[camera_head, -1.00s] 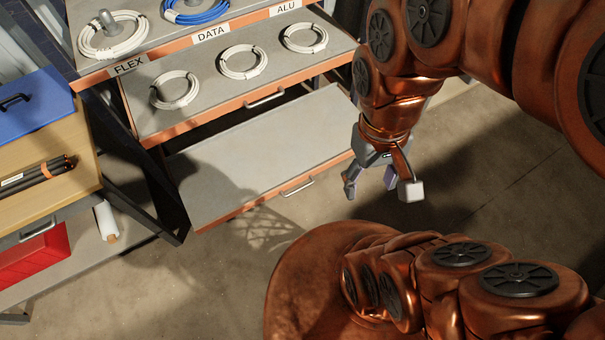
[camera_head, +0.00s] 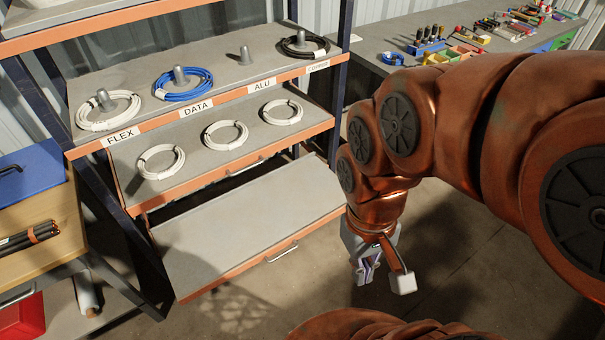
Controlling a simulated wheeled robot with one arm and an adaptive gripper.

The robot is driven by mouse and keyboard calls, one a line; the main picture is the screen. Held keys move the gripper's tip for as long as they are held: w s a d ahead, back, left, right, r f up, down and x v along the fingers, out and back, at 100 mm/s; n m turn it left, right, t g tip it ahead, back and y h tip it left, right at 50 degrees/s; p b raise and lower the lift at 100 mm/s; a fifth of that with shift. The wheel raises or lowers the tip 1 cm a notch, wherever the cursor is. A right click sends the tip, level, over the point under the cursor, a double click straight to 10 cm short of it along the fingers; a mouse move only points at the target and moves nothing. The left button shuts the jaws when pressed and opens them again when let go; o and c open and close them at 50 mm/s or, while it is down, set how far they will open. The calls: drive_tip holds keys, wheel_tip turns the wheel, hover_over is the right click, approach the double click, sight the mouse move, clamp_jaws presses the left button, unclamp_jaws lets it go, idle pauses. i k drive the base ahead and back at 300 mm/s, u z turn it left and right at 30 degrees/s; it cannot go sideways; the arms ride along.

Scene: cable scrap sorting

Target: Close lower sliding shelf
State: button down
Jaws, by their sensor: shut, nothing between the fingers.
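The lower sliding shelf (camera_head: 245,225) is pulled out towards me, below another sliding shelf (camera_head: 205,158) in the rack. It is bare and grey, with an orange front edge and a metal handle (camera_head: 283,252) near the middle of that edge. The upper sliding shelf carries white cable coils and also sticks out past the rack's front. My gripper (camera_head: 366,272) hangs right of the lower shelf's front corner, pointing down, apart from shelf and handle. It is shut and empty.
A fixed rack shelf (camera_head: 230,83) above holds coils on pegs. A blue rack post (camera_head: 341,70) stands on the right. A workbench (camera_head: 375,62) with tools is behind my arm. A cabinet (camera_head: 50,225) with black cables stands at the left. Floor (camera_head: 240,312) in front is clear.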

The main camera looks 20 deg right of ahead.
sight(202, 248)
drive_tip(key=u, duration=0.45)
drive_tip(key=i, duration=1.15)
drive_tip(key=z, duration=0.3)
